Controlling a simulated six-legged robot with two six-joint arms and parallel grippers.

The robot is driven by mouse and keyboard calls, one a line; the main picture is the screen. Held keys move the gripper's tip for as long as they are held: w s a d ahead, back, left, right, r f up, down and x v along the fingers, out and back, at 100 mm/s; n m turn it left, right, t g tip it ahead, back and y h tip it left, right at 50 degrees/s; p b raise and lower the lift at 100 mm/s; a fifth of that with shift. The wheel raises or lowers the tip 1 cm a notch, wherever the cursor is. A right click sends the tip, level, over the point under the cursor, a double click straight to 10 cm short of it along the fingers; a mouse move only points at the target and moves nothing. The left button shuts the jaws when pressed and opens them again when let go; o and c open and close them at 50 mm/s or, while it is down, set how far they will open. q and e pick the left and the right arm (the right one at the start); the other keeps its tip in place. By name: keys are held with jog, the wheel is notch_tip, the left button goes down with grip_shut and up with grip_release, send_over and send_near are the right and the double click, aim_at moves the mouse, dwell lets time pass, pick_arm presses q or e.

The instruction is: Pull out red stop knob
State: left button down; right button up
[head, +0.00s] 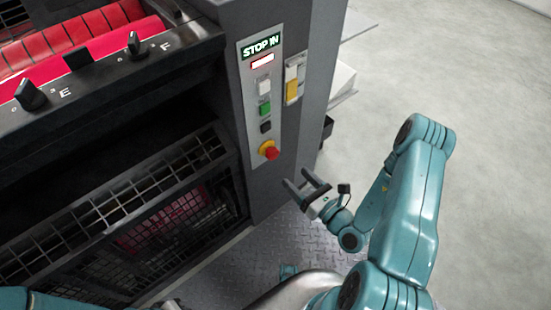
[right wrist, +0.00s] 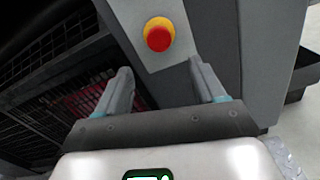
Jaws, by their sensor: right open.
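The red stop knob (head: 271,153) sits on a yellow base near the bottom of a light grey control strip (head: 277,173) on the dark machine's side. A lit display (head: 261,46) at the top of the strip reads "STOP IN". In the right wrist view the red knob (right wrist: 159,38) shows ahead, just past the fingertips and between their lines. My right gripper (head: 305,186) is open and empty, below and to the right of the knob, apart from it. Its two fingers also show in the right wrist view (right wrist: 160,78). My left gripper is not in view.
White, green and black buttons (head: 265,107) line the strip above the knob. A yellow-and-white switch (head: 292,84) is to its right. Wire-mesh guards (head: 150,205) and red rollers (head: 70,45) are at left. Open floor (head: 450,70) lies right.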

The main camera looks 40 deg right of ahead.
aim_at(274, 157)
jog(key=w, duration=0.7)
jog(key=w+a+b, duration=0.1)
jog(key=w, duration=0.2)
jog(key=shift+w, duration=0.25)
